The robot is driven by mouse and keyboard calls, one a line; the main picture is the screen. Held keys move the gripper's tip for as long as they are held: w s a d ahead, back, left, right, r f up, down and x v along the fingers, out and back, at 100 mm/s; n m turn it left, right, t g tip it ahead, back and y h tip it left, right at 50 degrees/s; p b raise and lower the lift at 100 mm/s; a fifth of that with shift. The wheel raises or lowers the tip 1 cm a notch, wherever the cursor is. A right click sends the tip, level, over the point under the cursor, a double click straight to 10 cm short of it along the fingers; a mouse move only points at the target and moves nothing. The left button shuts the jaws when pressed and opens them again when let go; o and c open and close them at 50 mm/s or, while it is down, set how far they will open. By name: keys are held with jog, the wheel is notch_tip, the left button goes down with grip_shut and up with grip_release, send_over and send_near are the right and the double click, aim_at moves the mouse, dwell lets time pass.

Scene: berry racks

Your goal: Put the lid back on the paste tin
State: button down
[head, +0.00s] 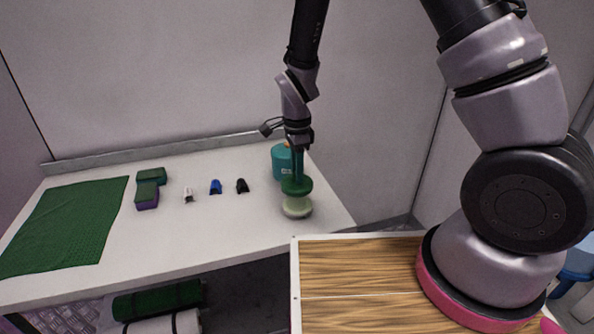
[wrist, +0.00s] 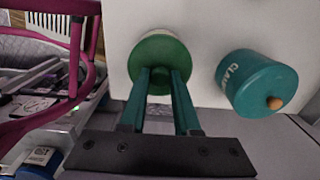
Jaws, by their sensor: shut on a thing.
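The paste tin (head: 297,209) is a pale, low round tin on the white table near its right end. The green lid (head: 297,187) is a round disc with a knob, just above the tin in the head view. My gripper (head: 297,175) is above it with its fingers pointing down. In the wrist view my gripper (wrist: 163,80) is shut on the knob of the green lid (wrist: 160,52). The lid covers most of the tin there, and only a pale edge of the tin (wrist: 150,35) shows. I cannot tell whether lid and tin touch.
A teal canister (head: 281,160) with an orange knob stands close behind the tin; the wrist view shows it on the right (wrist: 258,84). Sponges (head: 148,193), small clips (head: 216,187) and a green cloth (head: 65,225) lie to the left. The table's front middle is clear.

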jog(key=shift+f, duration=3.25)
jog(key=shift+f, duration=0.15)
jog(key=c, duration=0.6)
grip_release()
jog(key=shift+o, duration=0.5)
jog(key=o, duration=0.4)
jog(key=shift+r, duration=3.55)
